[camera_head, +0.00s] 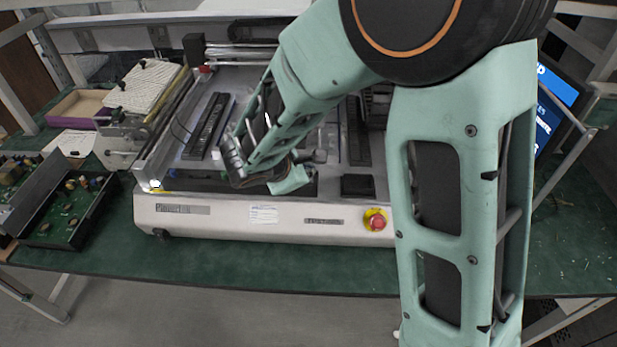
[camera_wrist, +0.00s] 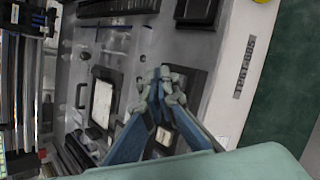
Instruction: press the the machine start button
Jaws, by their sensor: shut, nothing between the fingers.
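The machine (camera_head: 200,221) is a wide, pale metal unit on the green bench. A red button with a yellow collar (camera_head: 376,220) sits at the right of its front panel; a yellow edge of it shows in the wrist view (camera_wrist: 262,1). A small white round part with yellow by it (camera_head: 155,186) is at the left front corner. I cannot tell for certain which part is the start button. My gripper (camera_wrist: 165,75) is shut and empty over the machine's bed, above a dark pad (camera_wrist: 192,90). In the head view, my gripper (camera_head: 318,156) is small and partly hidden by my arm.
A blue-lit monitor (camera_head: 555,95) is at the right, partly behind my arm. The bench front strip is clear.

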